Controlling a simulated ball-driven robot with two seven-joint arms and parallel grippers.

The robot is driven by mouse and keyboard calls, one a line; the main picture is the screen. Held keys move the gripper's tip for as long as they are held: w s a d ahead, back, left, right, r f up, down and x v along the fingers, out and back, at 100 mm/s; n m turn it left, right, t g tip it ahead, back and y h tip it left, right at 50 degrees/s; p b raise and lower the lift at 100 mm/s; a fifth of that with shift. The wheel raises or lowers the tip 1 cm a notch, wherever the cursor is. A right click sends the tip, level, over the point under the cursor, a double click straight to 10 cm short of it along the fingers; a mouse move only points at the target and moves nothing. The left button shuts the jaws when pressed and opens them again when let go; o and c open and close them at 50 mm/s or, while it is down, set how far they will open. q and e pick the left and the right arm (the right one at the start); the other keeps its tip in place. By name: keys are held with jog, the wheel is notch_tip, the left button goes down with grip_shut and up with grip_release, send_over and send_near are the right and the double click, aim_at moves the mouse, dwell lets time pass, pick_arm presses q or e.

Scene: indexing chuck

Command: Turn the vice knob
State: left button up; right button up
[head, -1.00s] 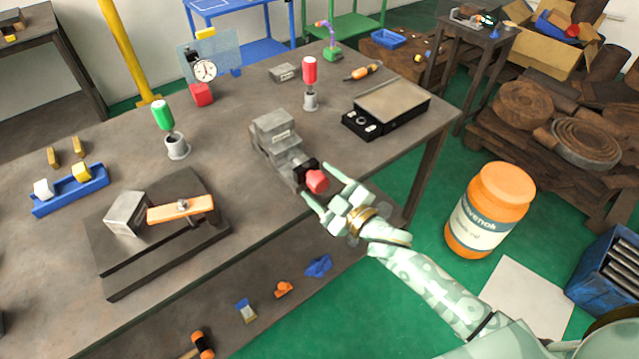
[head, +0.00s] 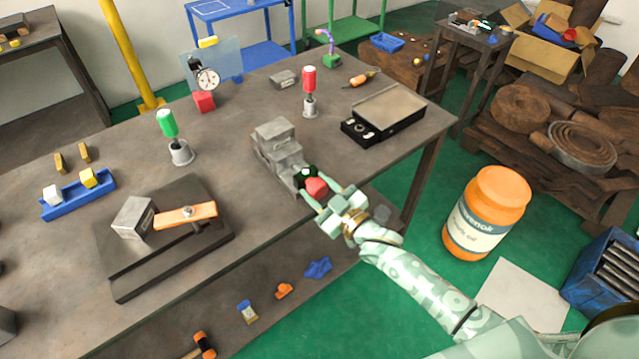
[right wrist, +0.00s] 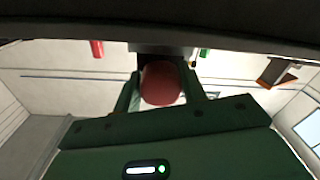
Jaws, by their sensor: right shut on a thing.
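The grey stepped vice (head: 278,146) sits near the front edge of the workbench in the head view. Its red knob (head: 316,187) faces out over that edge. My right gripper (head: 320,190) has come in from the lower right, and its fingers are shut on the knob, one on each side. The right wrist view shows the red knob (right wrist: 161,84) between the two green fingers, with the grey vice body (right wrist: 163,49) behind it. My left gripper is not in view.
On the bench (head: 250,222), a black plate with an orange clamp bar (head: 186,215) lies to the left. A black box with a tan top (head: 385,112) lies to the right. A red-handled tool (head: 309,85) stands behind the vice. An orange jar (head: 487,212) stands on the floor.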

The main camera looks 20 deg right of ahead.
jog(key=o, duration=1)
jog(key=shift+c, duration=0.2)
jog(key=shift+s, duration=0.1)
jog(key=p+v, duration=0.1)
jog(key=v, duration=1.5)
jog(key=shift+p, duration=0.3)
jog(key=shift+d, duration=0.1)
